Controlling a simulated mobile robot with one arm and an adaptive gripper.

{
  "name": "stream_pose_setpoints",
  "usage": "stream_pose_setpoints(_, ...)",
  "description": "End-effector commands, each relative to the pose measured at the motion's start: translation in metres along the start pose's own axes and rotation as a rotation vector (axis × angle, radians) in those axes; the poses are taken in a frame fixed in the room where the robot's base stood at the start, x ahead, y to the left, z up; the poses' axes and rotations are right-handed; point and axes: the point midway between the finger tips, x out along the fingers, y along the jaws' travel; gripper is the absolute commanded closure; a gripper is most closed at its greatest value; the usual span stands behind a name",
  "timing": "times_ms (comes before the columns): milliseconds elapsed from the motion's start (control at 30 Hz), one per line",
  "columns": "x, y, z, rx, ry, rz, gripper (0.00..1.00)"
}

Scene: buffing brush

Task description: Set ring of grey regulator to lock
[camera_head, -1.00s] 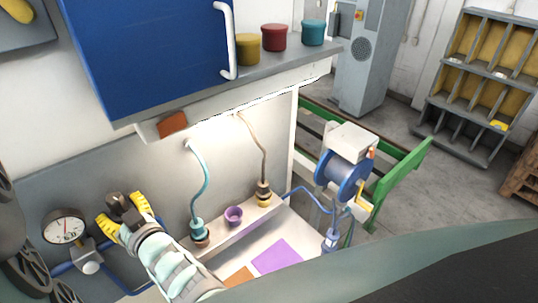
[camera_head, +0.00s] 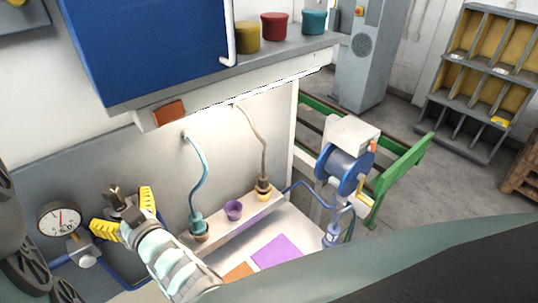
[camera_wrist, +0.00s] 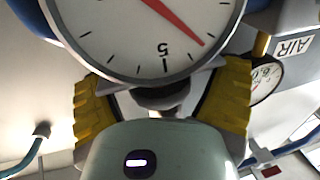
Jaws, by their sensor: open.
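A round white gauge (camera_head: 60,220) with a red needle sits at the far left of the head view, above a grey regulator body (camera_head: 80,249) with a pale round knob (camera_head: 88,262). My gripper (camera_head: 126,213) is open just right of the gauge, its yellow fingers spread. In the wrist view a large gauge dial (camera_wrist: 150,40) fills the top, close to the camera. My yellow fingers (camera_wrist: 162,95) stand on either side of a dark grey rounded part (camera_wrist: 162,97) below the dial. I cannot tell whether they touch it. The lock ring and its setting are not clearly visible.
In the wrist view a second gauge (camera_wrist: 265,80) and an AIR label (camera_wrist: 294,46) are close at right.

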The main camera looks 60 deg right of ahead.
Motion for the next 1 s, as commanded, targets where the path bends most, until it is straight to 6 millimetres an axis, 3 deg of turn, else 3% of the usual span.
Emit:
stream_pose_setpoints(267,0.0,0.002,-0.015,-0.001,0.005,0.005,0.12)
stream_pose_setpoints(800,0.0,0.001,-0.083,-0.003,0.004,0.003,0.12)
stream_pose_setpoints(1000,-0.001,0.002,-0.096,-0.001,0.002,0.004,0.12)
